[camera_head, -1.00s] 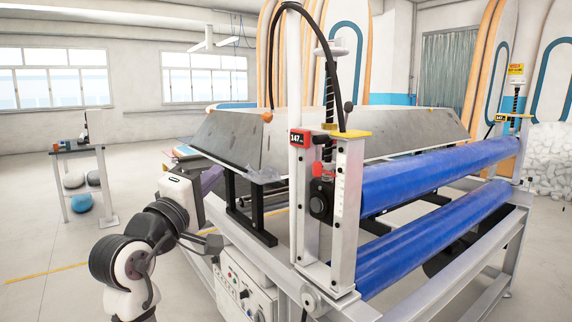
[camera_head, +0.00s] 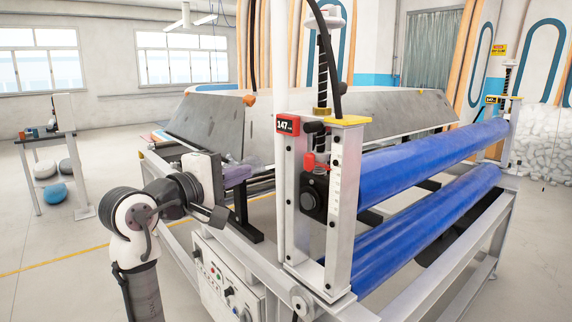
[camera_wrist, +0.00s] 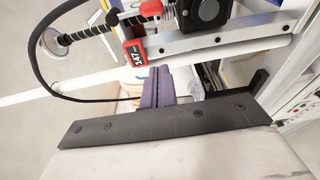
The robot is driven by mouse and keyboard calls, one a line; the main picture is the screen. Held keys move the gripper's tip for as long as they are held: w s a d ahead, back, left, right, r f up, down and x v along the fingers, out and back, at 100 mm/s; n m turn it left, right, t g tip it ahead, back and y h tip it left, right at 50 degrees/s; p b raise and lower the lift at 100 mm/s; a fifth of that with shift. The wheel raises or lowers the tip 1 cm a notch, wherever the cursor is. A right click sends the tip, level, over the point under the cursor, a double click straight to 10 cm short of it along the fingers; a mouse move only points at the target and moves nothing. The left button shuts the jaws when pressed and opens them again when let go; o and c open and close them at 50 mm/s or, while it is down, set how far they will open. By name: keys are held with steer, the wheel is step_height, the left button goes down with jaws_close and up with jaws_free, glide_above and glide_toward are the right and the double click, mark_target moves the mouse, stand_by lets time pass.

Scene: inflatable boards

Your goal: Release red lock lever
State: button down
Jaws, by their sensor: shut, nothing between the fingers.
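The red lock lever (camera_head: 312,163) sits on a black block (camera_head: 313,190) on the near upright post of the roller machine. In the wrist view the red lever (camera_wrist: 152,9) is at the top edge, partly cut off, beside the black block (camera_wrist: 208,10). My gripper (camera_head: 240,174) has purple fingers and is to the left of the post, apart from the lever. In the wrist view my gripper (camera_wrist: 157,73) is shut and empty, its fingers pointing toward the machine.
A red-framed display reading 147 (camera_head: 287,125) is fixed on the post, above and left of the lever. Blue rollers (camera_head: 430,155) extend right. A white vertical pole (camera_head: 282,60) stands by the post. A control box (camera_head: 225,280) is below my arm.

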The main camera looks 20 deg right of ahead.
steer(key=w+d+p, duration=0.2)
steer(key=d+p, duration=0.1)
steer(key=d, duration=0.8)
steer(key=shift+w+d, duration=0.15)
steer(key=shift+w, duration=0.25)
